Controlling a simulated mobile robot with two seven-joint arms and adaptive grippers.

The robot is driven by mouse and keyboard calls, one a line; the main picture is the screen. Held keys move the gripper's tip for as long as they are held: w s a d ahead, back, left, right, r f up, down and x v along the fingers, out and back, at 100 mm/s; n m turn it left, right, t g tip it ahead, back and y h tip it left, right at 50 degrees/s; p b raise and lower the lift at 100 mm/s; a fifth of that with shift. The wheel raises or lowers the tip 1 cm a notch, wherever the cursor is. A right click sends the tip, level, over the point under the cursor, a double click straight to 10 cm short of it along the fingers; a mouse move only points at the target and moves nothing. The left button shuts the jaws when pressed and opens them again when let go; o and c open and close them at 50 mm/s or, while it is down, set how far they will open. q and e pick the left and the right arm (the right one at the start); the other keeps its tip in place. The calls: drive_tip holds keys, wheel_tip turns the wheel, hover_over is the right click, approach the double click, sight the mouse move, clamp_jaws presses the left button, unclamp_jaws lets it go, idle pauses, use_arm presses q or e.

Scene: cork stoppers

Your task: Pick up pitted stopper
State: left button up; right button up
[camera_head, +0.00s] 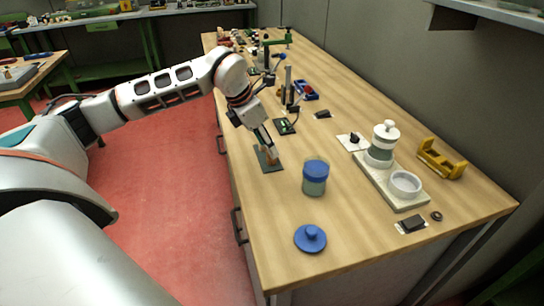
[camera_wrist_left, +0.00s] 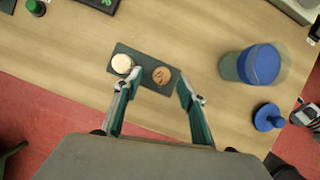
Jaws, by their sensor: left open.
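A dark mat (camera_wrist_left: 143,66) lies near the table's front edge with two round stoppers on it. The pitted stopper (camera_wrist_left: 162,76) is brown with dark marks on its top. The other stopper (camera_wrist_left: 122,63) is pale and looks smooth. My left gripper (camera_wrist_left: 160,82) is open above the mat. In the wrist view, its left finger shows between the two stoppers and its right finger beyond the pitted one. In the head view, the left gripper (camera_head: 269,152) points down over the mat (camera_head: 275,169), and the stoppers are mostly hidden.
A jar with a blue lid (camera_head: 315,178) stands right of the mat, with a loose blue lid (camera_head: 310,238) nearer the front. A white board (camera_head: 394,187) holds a white canister and dish. A yellow holder (camera_head: 441,163) stands at the far right. Bare tabletop lies between.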

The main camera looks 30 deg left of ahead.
use_arm(q)
drive_tip(key=x, duration=0.3)
drive_tip(key=shift+s+d+f, duration=0.15)
drive_tip(key=shift+f, duration=0.45)
drive_tip(key=c, duration=0.8)
use_arm(e)
drive_tip(key=shift+w+r, duration=0.35)
drive_tip(key=shift+w, duration=0.15)
use_arm(q)
drive_tip(key=shift+r, duration=0.1)
drive_tip(key=shift+r, duration=0.1)
drive_tip(key=shift+r, duration=0.2)
wheel_tip(320, 180, up, 19)
drive_tip(key=p, duration=0.2)
use_arm(e)
drive_tip(key=r, duration=0.2)
drive_tip(key=shift+w+r+t, duration=0.25)
drive_tip(key=shift+r+t, duration=0.05)
